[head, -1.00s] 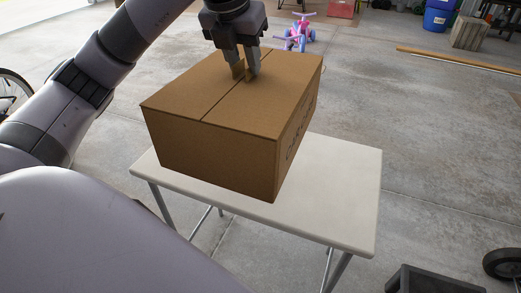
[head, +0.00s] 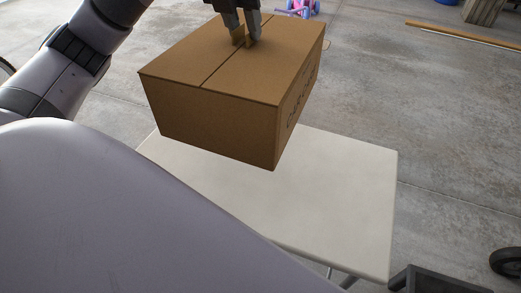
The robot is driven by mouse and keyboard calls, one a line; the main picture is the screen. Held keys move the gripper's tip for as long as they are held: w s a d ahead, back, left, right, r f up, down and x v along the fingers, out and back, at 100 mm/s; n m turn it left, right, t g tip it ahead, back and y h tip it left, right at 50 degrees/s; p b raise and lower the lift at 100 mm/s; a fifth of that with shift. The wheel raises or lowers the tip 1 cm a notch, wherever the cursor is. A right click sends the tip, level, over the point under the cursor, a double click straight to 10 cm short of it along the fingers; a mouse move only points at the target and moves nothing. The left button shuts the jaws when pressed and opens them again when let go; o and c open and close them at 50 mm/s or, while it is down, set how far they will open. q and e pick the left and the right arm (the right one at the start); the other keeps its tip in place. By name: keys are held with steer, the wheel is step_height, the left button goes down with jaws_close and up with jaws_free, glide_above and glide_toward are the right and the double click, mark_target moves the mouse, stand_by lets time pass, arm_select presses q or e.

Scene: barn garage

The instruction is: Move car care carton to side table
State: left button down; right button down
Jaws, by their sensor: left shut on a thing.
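The car care carton (head: 207,108) is a closed brown cardboard box with dark lettering on its right side. My left gripper (head: 247,40) is shut on the top of the carton near its centre seam. The carton appears held above the far part of the side table (head: 330,205), a white-topped folding table; whether its far lower edge touches the table is hidden. My right gripper is not in view.
A dark grey box-like object (head: 440,281) and a black wheel (head: 507,262) stand on the floor at the lower right. A wooden plank (head: 465,35) lies at the upper right. A pink and blue tricycle (head: 302,8) is behind the carton. The near tabletop is bare.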

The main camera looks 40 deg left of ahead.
mark_target(245, 52)
arm_select(q)
steer(key=shift+w+f, duration=0.1)
step_height(245, 52, down, 5)
steer(key=shift+f+b, duration=0.2)
steer(key=shift+b, duration=0.8)
step_height(245, 52, down, 9)
steer(key=shift+f+b, duration=0.2)
steer(key=shift+b, duration=0.1)
steer(key=shift+f, duration=2.45)
steer(key=c, duration=0.8)
jaws_free()
steer(key=v, duration=1.2)
